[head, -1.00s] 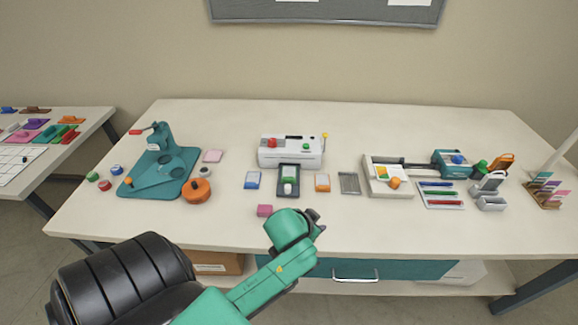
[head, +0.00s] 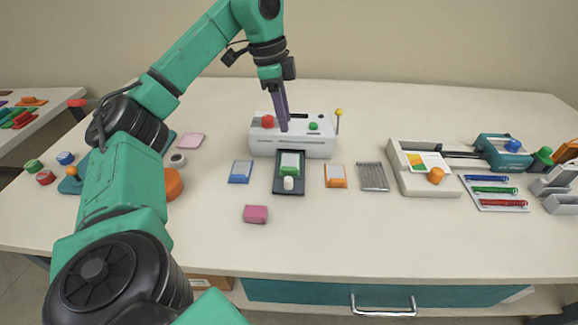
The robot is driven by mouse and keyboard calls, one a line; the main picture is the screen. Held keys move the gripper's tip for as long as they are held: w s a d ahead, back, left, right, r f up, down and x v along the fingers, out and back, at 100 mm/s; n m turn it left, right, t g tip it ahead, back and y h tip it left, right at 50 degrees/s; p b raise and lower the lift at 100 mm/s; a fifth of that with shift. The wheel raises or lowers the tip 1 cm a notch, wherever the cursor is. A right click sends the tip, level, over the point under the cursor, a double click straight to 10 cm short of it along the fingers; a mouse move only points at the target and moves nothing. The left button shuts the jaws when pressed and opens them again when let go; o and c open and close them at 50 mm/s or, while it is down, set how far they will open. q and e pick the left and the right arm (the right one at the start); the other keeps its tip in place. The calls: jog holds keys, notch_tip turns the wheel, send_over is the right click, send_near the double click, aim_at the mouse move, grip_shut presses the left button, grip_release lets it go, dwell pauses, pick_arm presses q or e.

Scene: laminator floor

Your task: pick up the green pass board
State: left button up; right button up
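A green block-like board with a pale top (head: 290,162) lies on a dark tray (head: 280,186) in front of the white laminator (head: 262,143). A white knob (head: 288,183) stands at the tray's near end. My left gripper (head: 283,127) points down with purple fingers that overlap the laminator in the head view, a little beyond the green board. Its fingers line up in one narrow strip, so any gap is hidden. I see nothing held in it. My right gripper is out of view.
A blue board (head: 240,171) and an orange board (head: 335,175) flank the tray. A pink block (head: 255,214) lies nearer. A white trimmer base (head: 425,185) stands right. My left arm covers much of the table's left side. The front middle is clear.

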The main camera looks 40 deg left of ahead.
aim_at(289, 168)
pick_arm(q)
jog(key=shift+n, duration=0.3)
jog(key=f, duration=0.9)
jog(key=d+f, duration=0.1)
jog(key=f, duration=0.4)
jog(key=shift+w+d+p, duration=0.1)
jog(key=shift+p, duration=0.2)
jog(key=shift+r, duration=0.1)
grip_shut()
